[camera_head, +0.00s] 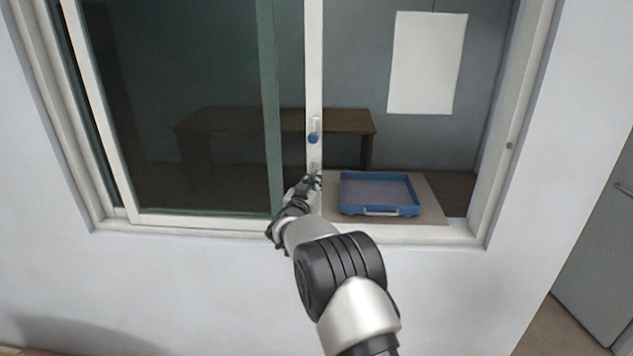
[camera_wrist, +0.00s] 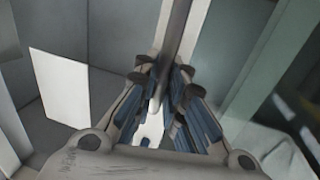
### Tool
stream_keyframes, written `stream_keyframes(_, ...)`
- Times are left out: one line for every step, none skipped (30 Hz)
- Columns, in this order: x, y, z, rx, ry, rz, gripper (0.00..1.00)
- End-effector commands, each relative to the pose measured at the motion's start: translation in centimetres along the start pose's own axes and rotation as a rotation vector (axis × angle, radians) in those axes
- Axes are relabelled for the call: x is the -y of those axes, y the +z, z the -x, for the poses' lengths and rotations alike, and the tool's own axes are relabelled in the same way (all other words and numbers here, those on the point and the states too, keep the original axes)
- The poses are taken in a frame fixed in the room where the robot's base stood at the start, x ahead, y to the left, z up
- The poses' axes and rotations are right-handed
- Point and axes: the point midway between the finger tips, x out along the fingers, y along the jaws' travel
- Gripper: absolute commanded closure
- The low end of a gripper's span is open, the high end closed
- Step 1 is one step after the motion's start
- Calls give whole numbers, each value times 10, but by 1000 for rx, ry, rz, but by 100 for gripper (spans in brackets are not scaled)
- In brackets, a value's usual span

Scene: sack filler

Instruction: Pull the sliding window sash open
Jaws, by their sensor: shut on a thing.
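My gripper (camera_head: 314,180) is at the lower part of the upright, below the latch. In the wrist view my gripper (camera_wrist: 166,88) is shut on a narrow upright part of the sash (camera_wrist: 180,40).
A blue tray (camera_head: 345,208) with a light handle sits on a board (camera_head: 432,205) in the right part of the opening. A wooden table (camera_head: 230,121) stands behind the glass. White paper (camera_head: 427,62) hangs on the back wall. A grey cabinet (camera_head: 600,260) is at the right.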

Motion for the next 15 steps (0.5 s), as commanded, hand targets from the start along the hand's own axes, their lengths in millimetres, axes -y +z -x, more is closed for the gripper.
stream_keyframes(1, 1, 0, 1, -1, 1, 100)
stream_keyframes(1, 1, 0, 1, -1, 1, 100)
stream_keyframes(1, 1, 0, 1, -1, 1, 100)
stream_keyframes(1, 1, 0, 1, -1, 1, 89)
stream_keyframes(0, 1, 0, 1, -1, 1, 87)
stream_keyframes(0, 1, 0, 1, -1, 1, 85)
stream_keyframes(0, 1, 0, 0, -1, 1, 83)
stream_keyframes(0, 1, 0, 0, -1, 1, 81)
stream_keyframes(0, 1, 0, 0, -1, 1, 78)
stream_keyframes(0, 0, 0, 0, -1, 0, 76)
stream_keyframes(0, 0, 0, 0, -1, 0, 74)
stream_keyframes(0, 0, 0, 0, -1, 0, 71)
stream_keyframes(0, 0, 0, 0, -1, 0, 69)
stream_keyframes(0, 0, 0, 0, -1, 0, 69)
stream_keyframes(0, 0, 0, 0, -1, 0, 69)
